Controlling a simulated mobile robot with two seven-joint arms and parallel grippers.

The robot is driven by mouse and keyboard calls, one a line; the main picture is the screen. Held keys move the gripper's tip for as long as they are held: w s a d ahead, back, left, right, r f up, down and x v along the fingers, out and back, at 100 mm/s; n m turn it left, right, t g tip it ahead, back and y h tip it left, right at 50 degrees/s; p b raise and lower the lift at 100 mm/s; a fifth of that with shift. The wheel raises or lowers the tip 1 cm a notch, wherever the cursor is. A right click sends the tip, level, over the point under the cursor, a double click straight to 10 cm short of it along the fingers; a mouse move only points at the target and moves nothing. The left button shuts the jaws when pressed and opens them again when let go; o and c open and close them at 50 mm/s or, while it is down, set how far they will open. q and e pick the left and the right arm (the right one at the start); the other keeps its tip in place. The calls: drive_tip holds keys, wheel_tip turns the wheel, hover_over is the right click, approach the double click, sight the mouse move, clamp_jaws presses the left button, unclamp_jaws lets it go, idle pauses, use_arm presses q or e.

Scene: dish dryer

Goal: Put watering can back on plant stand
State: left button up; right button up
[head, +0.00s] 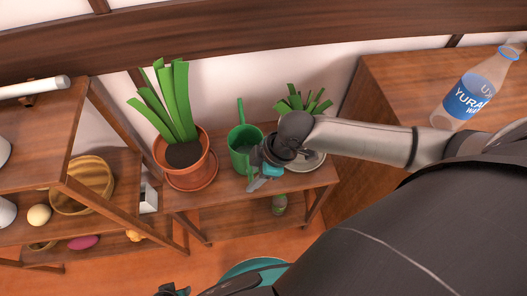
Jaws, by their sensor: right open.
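The green watering can (241,150) stands upright on the top board of the wooden plant stand (222,193), between two potted plants. Its spout or handle points up toward the wall. My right gripper (259,173) is open at the can's near right side, close to its rim. I cannot tell whether the gripper touches the can, and the gripper hides part of that side. A small dark part at the bottom edge looks like my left gripper (174,290); its jaws cannot be made out.
A plant in a terracotta pot (190,168) stands left of the can. A second plant (303,103) is partly behind my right arm. A shelf (50,105) with a basket (84,190) stands left. A water bottle (474,93) is on the right cabinet (392,85).

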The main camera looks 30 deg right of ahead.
use_arm(q)
drive_tip(key=s+a+f+p, duration=0.2)
drive_tip(key=s+a+p, duration=0.2)
drive_tip(key=s, duration=0.4)
drive_tip(key=shift+a+y+p, duration=0.3)
drive_tip(key=shift+p, duration=0.05)
use_arm(e)
drive_tip(key=v, duration=1.1)
drive_tip(key=shift+r, duration=0.35)
